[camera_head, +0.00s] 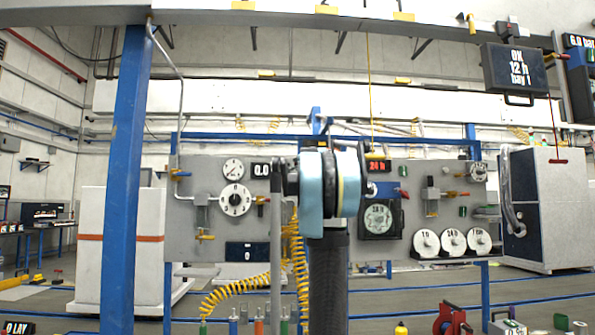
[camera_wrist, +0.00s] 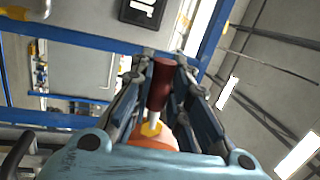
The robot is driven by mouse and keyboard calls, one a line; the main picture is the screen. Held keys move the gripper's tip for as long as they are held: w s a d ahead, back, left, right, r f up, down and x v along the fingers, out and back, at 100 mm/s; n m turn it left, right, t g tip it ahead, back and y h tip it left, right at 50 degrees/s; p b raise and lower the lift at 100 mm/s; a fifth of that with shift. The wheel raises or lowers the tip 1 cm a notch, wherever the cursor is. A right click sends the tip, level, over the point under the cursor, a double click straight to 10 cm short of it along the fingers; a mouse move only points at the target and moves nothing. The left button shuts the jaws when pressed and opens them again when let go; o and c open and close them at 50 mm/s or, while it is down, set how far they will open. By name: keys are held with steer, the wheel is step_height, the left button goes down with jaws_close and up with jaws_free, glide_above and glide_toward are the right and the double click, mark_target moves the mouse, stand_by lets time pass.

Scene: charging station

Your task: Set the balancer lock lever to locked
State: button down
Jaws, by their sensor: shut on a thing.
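In the wrist view, a dark red handle (camera_wrist: 160,84) stands between the fingers of my gripper (camera_wrist: 162,68), which are shut on it. A thin pale shaft with a yellow piece (camera_wrist: 151,127) runs from the handle toward an orange part (camera_wrist: 153,142). This looks like the balancer lock lever; no locked or unlocked marking is readable. In the head view, my own light-blue arm link hides the fingers and the handle.
A grey panel (camera_head: 220,220) with gauges, dials and valves stands ahead. A blue post (camera_head: 126,150) rises at the left and an overhead beam (camera_head: 330,17) crosses above. A yellow coiled hose (camera_head: 250,287) hangs near the arm. A dark sign box (camera_head: 515,70) hangs upper right.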

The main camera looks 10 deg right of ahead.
steer(key=shift+r+m, duration=0.1)
steer(key=shift+m, duration=0.5)
steer(key=c, duration=1.5)
jaws_free()
steer(key=shift+s+a+f, duration=0.1)
steer(key=shift+s+f, duration=0.3)
steer(key=shift+s, duration=1.55)
steer(key=shift+s+a+f, duration=0.1)
steer(key=shift+s+f, duration=0.3)
steer(key=shift+s, duration=1.55)
steer(key=shift+s+a+f, duration=0.1)
steer(key=shift+s+f, duration=0.3)
steer(key=shift+s, duration=1.55)
